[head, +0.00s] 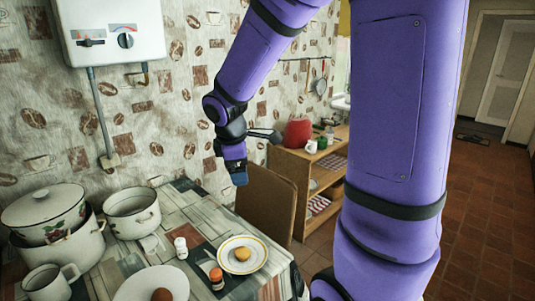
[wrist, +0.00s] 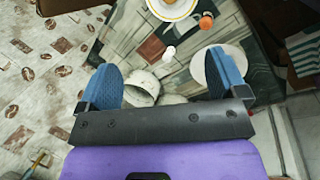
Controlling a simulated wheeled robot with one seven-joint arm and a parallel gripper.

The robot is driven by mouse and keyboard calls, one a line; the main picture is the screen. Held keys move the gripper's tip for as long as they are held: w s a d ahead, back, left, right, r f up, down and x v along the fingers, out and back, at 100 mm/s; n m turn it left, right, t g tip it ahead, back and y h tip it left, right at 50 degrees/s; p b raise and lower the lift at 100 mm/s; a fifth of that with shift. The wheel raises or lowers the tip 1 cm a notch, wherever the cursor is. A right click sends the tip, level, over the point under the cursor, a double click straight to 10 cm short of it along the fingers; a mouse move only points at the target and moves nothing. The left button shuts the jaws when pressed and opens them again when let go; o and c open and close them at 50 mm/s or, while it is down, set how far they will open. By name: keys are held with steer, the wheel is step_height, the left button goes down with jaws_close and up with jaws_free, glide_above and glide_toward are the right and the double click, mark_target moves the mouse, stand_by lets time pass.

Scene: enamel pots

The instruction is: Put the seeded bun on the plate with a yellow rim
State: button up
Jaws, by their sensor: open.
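The plate with a yellow rim (head: 225,262) lies on the table in the head view, with a small golden-brown round item (head: 242,254) on it. It also shows at the top of the wrist view (wrist: 156,11), partly cut off. A plain white plate (head: 138,288) at the near edge holds a darker brown round item (head: 162,295). I cannot make out seeds on either item, so which is the seeded bun is unclear. My gripper (head: 238,177) is raised above the table's far side, apart from both plates. In the wrist view its blue fingers (wrist: 165,75) are wide apart and empty.
A white shaker (head: 181,247) and an orange-capped shaker (head: 216,276) stand between the plates. White enamel pots (head: 132,212) and a mug (head: 48,284) fill the table's left. A chair (head: 264,205) and wooden shelf (head: 292,170) stand beyond the table.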

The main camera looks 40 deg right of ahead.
steer(key=s+a+r+m+t+y, duration=0.1)
steer(key=s+a+r+m, duration=0.3)
steer(key=s, duration=0.5)
steer(key=s+a+r+m+t+y, duration=0.2)
steer(key=s+a+r+m, duration=0.2)
steer(key=s+r+m, duration=0.2)
steer(key=s+r, duration=0.2)
steer(key=s, duration=0.2)
steer(key=shift+s+m, duration=0.3)
steer(key=shift+m, duration=0.1)
